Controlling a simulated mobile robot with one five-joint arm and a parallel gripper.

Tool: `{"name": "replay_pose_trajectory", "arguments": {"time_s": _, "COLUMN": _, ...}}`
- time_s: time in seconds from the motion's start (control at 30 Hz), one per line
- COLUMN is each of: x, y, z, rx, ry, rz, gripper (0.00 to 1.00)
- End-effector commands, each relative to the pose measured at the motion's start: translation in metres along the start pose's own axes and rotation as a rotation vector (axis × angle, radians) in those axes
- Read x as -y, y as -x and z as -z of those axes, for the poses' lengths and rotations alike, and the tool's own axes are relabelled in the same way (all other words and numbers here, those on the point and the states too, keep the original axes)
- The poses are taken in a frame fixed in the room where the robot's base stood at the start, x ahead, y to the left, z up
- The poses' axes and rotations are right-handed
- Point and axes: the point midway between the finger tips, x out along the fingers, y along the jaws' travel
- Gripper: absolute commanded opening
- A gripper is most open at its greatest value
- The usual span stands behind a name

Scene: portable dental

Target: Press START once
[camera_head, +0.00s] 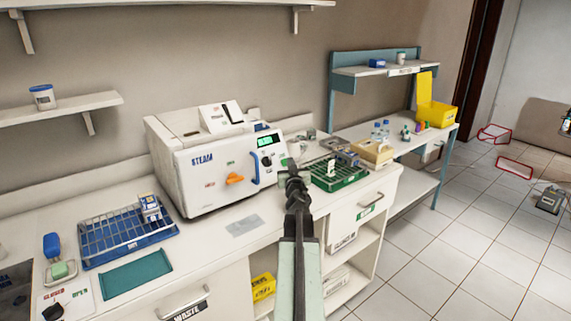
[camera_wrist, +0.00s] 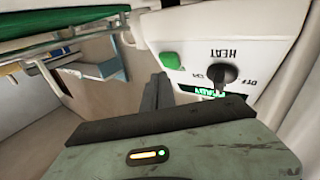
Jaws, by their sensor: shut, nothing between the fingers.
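No START label is readable. My gripper (camera_head: 290,165) is shut and empty in front of the panel's right end. Its dark fingers (camera_wrist: 158,90) appear close to the green button; I cannot tell whether they touch it.
A green rack (camera_head: 338,183) stands on the counter right of my gripper. A blue wire basket (camera_head: 95,244) and a teal mat (camera_head: 136,272) lie to the left. A teal-framed table with a yellow box (camera_head: 436,115) stands farther right.

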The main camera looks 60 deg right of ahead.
Motion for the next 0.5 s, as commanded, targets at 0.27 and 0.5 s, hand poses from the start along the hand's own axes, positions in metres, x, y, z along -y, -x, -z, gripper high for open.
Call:
{"name": "replay_pose_trajectory", "arguments": {"time_s": 0.27, "x": 0.0038, "y": -0.0059, "z": -0.0047, "rx": 0.0, "ry": 0.001, "rz": 0.0, "gripper": 0.0}}
{"name": "replay_pose_trajectory", "arguments": {"time_s": 0.5, "x": 0.0038, "y": -0.0058, "z": -0.0043, "rx": 0.0, "ry": 0.0, "rz": 0.0, "gripper": 0.0}}
